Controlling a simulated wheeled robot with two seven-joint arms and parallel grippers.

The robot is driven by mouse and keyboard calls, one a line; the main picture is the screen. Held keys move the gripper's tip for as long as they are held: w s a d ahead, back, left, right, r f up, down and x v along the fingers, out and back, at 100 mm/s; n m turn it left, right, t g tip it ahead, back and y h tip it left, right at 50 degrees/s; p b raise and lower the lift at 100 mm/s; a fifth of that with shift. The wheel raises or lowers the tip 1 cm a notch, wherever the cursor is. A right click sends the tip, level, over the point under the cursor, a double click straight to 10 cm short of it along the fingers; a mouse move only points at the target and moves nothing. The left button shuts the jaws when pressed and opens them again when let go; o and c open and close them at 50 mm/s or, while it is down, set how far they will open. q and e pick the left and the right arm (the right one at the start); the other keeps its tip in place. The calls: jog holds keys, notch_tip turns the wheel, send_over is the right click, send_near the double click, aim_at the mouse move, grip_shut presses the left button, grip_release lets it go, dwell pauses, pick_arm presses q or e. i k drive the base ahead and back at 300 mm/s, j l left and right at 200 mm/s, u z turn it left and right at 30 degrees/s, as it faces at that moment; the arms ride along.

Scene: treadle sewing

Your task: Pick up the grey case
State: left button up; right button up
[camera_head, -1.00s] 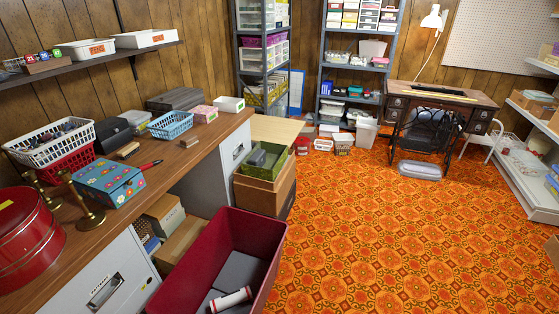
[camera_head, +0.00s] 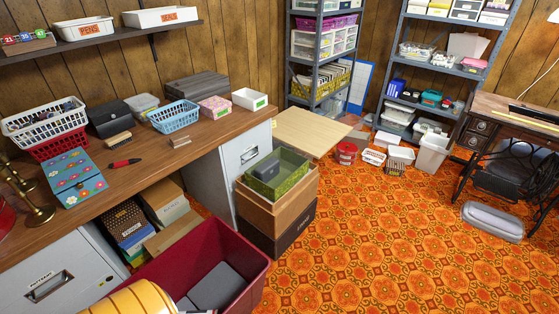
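A low grey case (camera_head: 492,221) with rounded corners lies on the orange carpet at the right, beside the sewing table. A dark grey ribbed box (camera_head: 197,86) stands at the back of the desk. A small light grey box (camera_head: 141,104) stands left of it, and a black case (camera_head: 109,118) stands beside that. Dark grey flat pieces (camera_head: 216,286) lie in the burgundy bin. Neither of my grippers is in view.
The burgundy bin (camera_head: 251,283) stands in front of the desk (camera_head: 150,160). Stacked boxes (camera_head: 278,215) stand at the desk's end. A yellow striped thing (camera_head: 140,299) is cut off at the bottom edge. The treadle sewing table (camera_head: 500,112) is at the right. The carpet between is clear.

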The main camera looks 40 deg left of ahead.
aim_at(264, 172)
jog(key=i+u, duration=0.25)
jog(key=i, duration=0.2)
jog(key=i+l+u, duration=0.2)
jog(key=i, duration=0.25)
jog(key=i+l+u, duration=0.25)
jog(key=i, duration=0.2)
jog(key=j, duration=0.1)
